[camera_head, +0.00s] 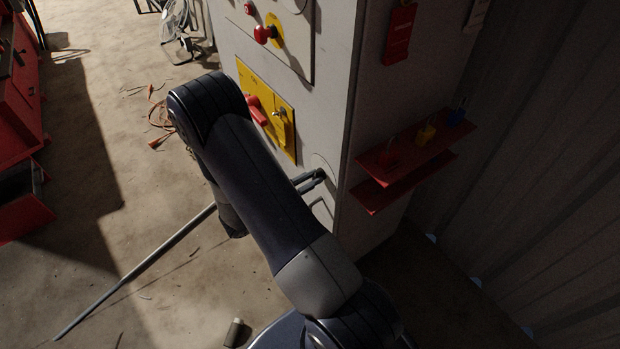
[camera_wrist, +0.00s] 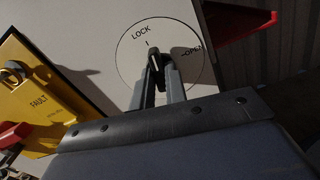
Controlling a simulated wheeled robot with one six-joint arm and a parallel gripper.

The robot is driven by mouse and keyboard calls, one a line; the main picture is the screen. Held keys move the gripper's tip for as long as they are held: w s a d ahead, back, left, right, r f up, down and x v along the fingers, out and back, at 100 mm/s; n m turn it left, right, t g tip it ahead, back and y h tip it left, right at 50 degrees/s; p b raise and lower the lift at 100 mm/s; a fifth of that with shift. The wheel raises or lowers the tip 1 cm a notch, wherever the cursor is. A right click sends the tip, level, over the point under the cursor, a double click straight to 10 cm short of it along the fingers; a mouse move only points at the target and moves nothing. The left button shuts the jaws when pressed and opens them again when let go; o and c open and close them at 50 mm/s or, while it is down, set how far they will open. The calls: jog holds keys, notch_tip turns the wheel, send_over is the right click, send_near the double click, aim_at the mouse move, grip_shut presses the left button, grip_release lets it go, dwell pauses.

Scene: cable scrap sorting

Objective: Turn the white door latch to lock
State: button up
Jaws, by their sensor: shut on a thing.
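The door latch (camera_wrist: 154,62) is a small knob that looks dark with a pale line on its top in the wrist view. It sits in a circle drawn on a pale panel, with LOCK and OPEN printed inside. The knob points up at the tick mark below LOCK. My gripper (camera_wrist: 156,72) is shut on the latch, with one finger on each side of it. In the head view, my gripper (camera_head: 314,178) reaches the lower cabinet front past my arm. The latch itself cannot be made out there.
The grey cabinet (camera_head: 337,90) carries a yellow FAULT panel (camera_wrist: 40,103) with a red handle (camera_head: 256,108). A red shelf (camera_head: 405,165) with padlocks juts from its right side. A long pole (camera_head: 130,277) and a small cylinder (camera_head: 234,331) lie on the floor.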

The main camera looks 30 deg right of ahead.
jog(key=shift+r+n+p, duration=0.1)
jog(key=shift+n+p, duration=0.5)
jog(key=shift+n, duration=0.6)
jog(key=o, duration=0.9)
jog(key=shift+c, duration=0.2)
jog(key=shift+a, duration=0.1)
jog(key=a, duration=0.6)
jog(key=shift+s+a, duration=0.15)
jog(key=shift+a, duration=0.25)
